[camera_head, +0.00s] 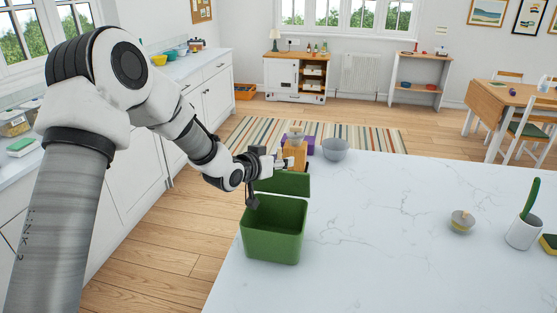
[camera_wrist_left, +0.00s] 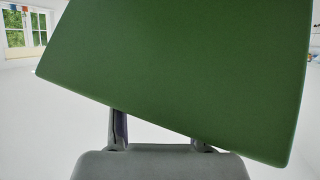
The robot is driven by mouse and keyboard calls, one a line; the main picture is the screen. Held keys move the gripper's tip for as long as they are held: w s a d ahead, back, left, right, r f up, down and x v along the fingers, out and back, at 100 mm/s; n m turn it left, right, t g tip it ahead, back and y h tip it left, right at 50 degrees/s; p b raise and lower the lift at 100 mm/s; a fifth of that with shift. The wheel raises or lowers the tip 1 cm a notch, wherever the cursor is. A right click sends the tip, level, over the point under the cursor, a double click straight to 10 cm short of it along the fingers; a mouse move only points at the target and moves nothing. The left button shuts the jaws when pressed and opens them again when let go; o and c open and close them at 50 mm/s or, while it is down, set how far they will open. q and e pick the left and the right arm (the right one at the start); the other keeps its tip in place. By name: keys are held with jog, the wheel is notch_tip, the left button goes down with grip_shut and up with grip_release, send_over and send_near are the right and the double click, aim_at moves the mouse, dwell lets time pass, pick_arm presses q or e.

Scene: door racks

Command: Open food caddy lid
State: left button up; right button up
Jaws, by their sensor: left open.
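The green food caddy (camera_head: 272,238) stands near the left edge of the white marble worktop, and its open top shows the inside. Its green lid (camera_head: 286,184) is raised, standing roughly upright at the caddy's back edge. My left gripper (camera_head: 262,180) is open beside the lid's left part, above the caddy's back left corner. In the left wrist view the lid (camera_wrist_left: 185,65) fills most of the picture, tilted, just beyond the gripper's fingers, which it partly hides. I cannot tell whether they touch it. My right gripper is in neither view.
Behind the lid stand an orange container (camera_head: 295,153), a purple container (camera_head: 310,145) and a grey bowl (camera_head: 335,149). At right are a small lidded jar (camera_head: 462,221), a white pot (camera_head: 523,233) with a green item, and a sponge (camera_head: 549,244). The worktop's middle is clear.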

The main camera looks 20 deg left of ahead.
pick_arm(q)
jog(key=shift+f, duration=0.2)
jog(key=shift+a+r+p, duration=0.15)
jog(key=shift+r+p, duration=0.3)
jog(key=shift+p, duration=0.05)
jog(key=shift+a+r, duration=0.2)
jog(key=shift+s+a+r+p, duration=0.2)
jog(key=shift+r+p, duration=0.1)
jog(key=shift+p, duration=0.15)
jog(key=r, duration=0.1)
jog(key=s+p, duration=0.1)
jog(key=s+r, duration=0.1)
jog(key=shift+a+r+p, duration=0.25)
jog(key=shift+r+p, duration=0.1)
jog(key=shift+s+a+r+p, duration=0.2)
jog(key=shift+r+p, duration=0.15)
jog(key=shift+r, duration=0.05)
jog(key=shift+s+a+r+p, duration=0.15)
jog(key=shift+s+r+p, duration=0.05)
jog(key=shift+r+p, duration=0.15)
jog(key=shift+s+a+r+p, duration=0.2)
jog(key=shift+s+r+p, duration=0.2)
jog(key=shift+r, duration=0.1)
jog(key=shift+s, duration=0.15)
